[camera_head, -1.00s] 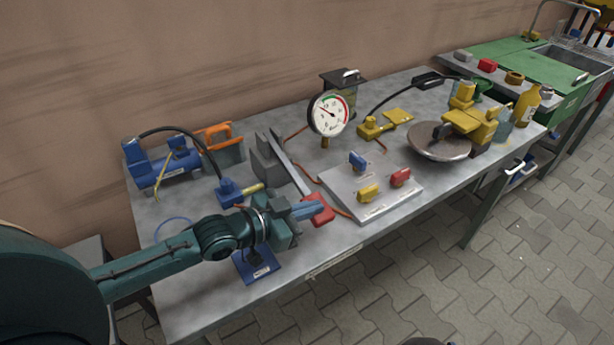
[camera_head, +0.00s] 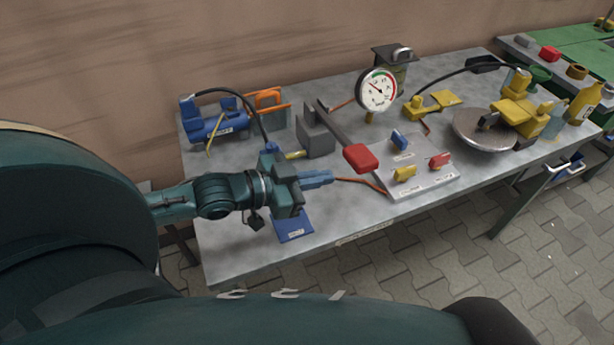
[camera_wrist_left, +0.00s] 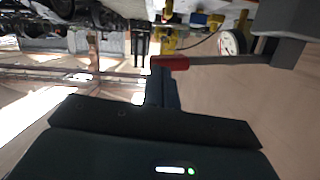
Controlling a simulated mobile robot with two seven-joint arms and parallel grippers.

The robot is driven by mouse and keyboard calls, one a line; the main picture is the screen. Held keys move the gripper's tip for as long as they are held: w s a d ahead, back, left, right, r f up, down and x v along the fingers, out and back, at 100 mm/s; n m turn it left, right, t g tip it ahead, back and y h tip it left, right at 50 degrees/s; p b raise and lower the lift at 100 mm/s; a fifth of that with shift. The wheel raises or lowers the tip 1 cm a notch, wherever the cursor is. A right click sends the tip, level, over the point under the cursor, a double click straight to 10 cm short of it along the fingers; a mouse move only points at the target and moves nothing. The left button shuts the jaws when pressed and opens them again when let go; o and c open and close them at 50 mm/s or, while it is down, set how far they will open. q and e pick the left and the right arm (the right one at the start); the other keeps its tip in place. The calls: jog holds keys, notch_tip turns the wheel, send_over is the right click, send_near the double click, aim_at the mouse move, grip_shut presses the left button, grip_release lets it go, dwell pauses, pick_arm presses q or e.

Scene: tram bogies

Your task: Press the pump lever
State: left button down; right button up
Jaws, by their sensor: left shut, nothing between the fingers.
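The pump lever (camera_head: 340,132) is a grey bar with a red grip (camera_head: 362,158), rising from a grey block (camera_head: 314,138) on the bench. It slants toward the bench's front, its grip up above the bench top. In the left wrist view the red grip (camera_wrist_left: 170,62) shows just beyond the fingertips, with the grey bar (camera_wrist_left: 228,60) running right. My left gripper (camera_head: 331,178) is shut and empty, its blue fingers pointing right, left of and below the red grip in the head view. A gap shows between them there. My right gripper is in neither view.
A round gauge (camera_head: 378,90) stands behind the lever. A grey panel (camera_head: 420,178) with blue, yellow and red knobs lies right of it. A blue pump (camera_head: 215,122) with a black hose stands at the back left. A metal disc (camera_head: 482,132) lies farther right.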

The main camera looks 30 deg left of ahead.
pick_arm(q)
jog(key=shift+v, duration=1.25)
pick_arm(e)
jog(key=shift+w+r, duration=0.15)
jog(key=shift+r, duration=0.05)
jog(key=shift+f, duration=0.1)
pick_arm(q)
jog(key=w+a+r+n+p, duration=0.2)
jog(key=a+r+p, duration=0.1)
jog(key=r, duration=0.5)
jog(key=shift+w+r+g+h+p, duration=0.25)
jog(key=shift+w+g+h+p, duration=0.05)
jog(key=shift+h, duration=0.1)
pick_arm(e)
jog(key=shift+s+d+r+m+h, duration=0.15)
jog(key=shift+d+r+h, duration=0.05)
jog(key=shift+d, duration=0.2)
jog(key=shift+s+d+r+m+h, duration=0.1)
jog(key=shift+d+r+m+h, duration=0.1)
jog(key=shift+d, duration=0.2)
pick_arm(q)
jog(key=shift+a, duration=0.1)
